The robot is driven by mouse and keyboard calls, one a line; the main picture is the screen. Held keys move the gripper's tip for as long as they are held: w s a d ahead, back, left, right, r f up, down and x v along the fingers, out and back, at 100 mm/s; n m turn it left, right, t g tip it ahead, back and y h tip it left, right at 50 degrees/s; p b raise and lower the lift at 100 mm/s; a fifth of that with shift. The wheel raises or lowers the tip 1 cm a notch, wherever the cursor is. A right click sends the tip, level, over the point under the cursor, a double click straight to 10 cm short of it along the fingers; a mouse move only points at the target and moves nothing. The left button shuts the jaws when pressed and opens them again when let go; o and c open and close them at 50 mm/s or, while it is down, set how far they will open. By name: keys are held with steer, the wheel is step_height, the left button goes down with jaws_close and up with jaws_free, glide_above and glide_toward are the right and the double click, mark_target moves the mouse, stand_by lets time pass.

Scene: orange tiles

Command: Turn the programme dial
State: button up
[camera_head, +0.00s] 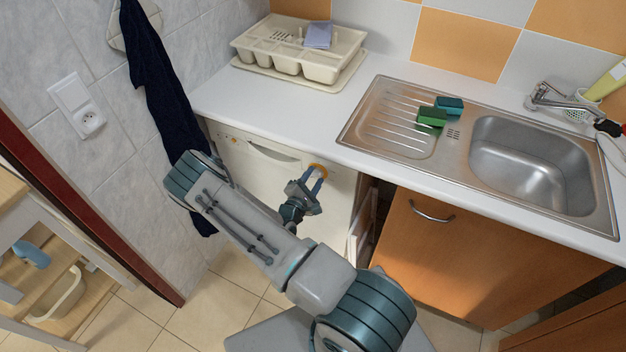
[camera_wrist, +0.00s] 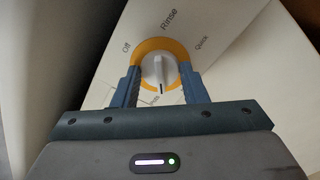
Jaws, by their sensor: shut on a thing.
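The programme dial (camera_wrist: 158,70) is a white knob with a dark pointer line, set in a yellow-orange ring on a white panel. Labels around it read Off, Rinse and Quick; another label below is partly hidden by my gripper. The pointer faces down in the wrist view, towards my gripper. My gripper (camera_wrist: 160,78) has one blue-grey finger on each side of the knob and is shut on it. In the head view, my gripper (camera_head: 318,178) reaches the upper right of the white dishwasher front (camera_head: 270,165), where the orange ring (camera_head: 319,169) shows.
A white worktop (camera_head: 300,110) overhangs the dishwasher, with a steel sink (camera_head: 520,160), sponges (camera_head: 432,117) and a dish rack (camera_head: 300,48). A dark towel (camera_head: 160,95) hangs at left. An orange cabinet door (camera_head: 450,245) stands right of a dark gap beside the dishwasher.

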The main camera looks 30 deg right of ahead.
steer(key=shift+m, duration=0.7)
steer(key=o, duration=1)
steer(key=shift+d, duration=0.1)
steer(key=shift+c, duration=0.2)
steer(key=b+v, duration=0.3)
steer(key=v, duration=1)
steer(key=shift+s+a, duration=0.2)
steer(key=shift+a, duration=0.15)
